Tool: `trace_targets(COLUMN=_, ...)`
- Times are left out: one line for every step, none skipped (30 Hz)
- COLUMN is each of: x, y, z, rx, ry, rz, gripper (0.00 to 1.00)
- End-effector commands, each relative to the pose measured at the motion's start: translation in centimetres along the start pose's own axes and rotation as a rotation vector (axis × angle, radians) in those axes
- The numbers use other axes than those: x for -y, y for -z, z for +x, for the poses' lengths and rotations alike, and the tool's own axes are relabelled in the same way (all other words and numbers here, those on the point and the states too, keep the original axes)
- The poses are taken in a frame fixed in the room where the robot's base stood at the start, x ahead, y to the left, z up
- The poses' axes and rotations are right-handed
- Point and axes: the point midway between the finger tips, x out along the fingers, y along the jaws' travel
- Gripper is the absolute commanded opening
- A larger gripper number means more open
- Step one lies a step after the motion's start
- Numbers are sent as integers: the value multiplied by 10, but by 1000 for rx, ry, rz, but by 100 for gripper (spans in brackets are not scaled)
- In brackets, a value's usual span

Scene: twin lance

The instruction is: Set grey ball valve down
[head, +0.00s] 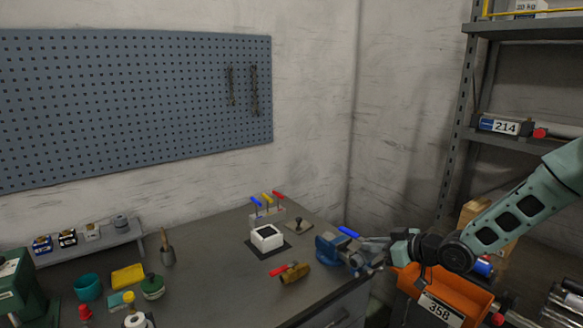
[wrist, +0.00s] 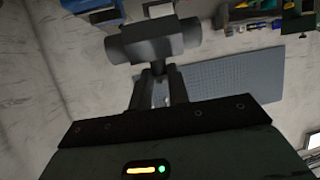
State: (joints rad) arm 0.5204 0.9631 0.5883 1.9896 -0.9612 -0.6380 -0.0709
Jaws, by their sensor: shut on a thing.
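The grey ball valve (wrist: 153,42) shows in the wrist view as a dark grey, thick pipe-like body lying across my fingertips. My gripper (wrist: 157,78) is shut on it. In the head view my gripper (head: 374,250) is at the right end of the bench, close to a blue vise (head: 330,250). A blue lever (head: 348,232) shows just above the valve there; I cannot tell whether it is the valve's. The contact between valve and any surface below is hidden.
A brass valve with a red lever (head: 293,273) lies on the bench (head: 225,285). A white block on a dark pad (head: 267,238) and a stand with coloured levers (head: 266,214) are behind. An orange bin (head: 437,290) is below my arm. The bench's middle is clear.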

Motion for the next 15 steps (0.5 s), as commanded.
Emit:
trace_targets(x=3, y=-3, z=1, rx=1, ry=-5, rz=4, gripper=0)
trace_targets(x=3, y=-5, z=0, rx=1, ry=-11, rz=6, gripper=0)
trace_targets(x=4, y=-6, z=0, rx=0, ry=-18, rz=8, gripper=0)
trace_targets(x=4, y=-8, z=0, rx=0, ry=-23, rz=10, gripper=0)
trace_targets(x=4, y=-9, z=0, rx=0, ry=-28, rz=12, gripper=0)
trace_targets(x=6, y=-11, z=0, rx=1, ry=-35, rz=15, gripper=0)
trace_targets(x=7, y=-14, z=0, rx=1, ry=-42, rz=19, gripper=0)
trace_targets(x=7, y=-15, z=0, rx=0, ry=-50, rz=23, gripper=0)
trace_targets(x=7, y=-18, z=0, rx=1, ry=-61, rz=26, gripper=0)
trace_targets(x=8, y=-20, z=0, rx=2, ry=-70, rz=29, gripper=0)
trace_targets(x=8, y=-23, z=-1, rx=1, ry=-79, rz=34, gripper=0)
trace_targets(x=10, y=-27, z=-1, rx=2, ry=-93, rz=41, gripper=0)
trace_targets(x=10, y=-30, z=-1, rx=1, ry=-105, rz=45, gripper=0)
trace_targets(x=10, y=-33, z=-2, rx=2, ry=-117, rz=49, gripper=0)
trace_targets(x=11, y=-39, z=-3, rx=2, ry=-138, rz=60, gripper=0)
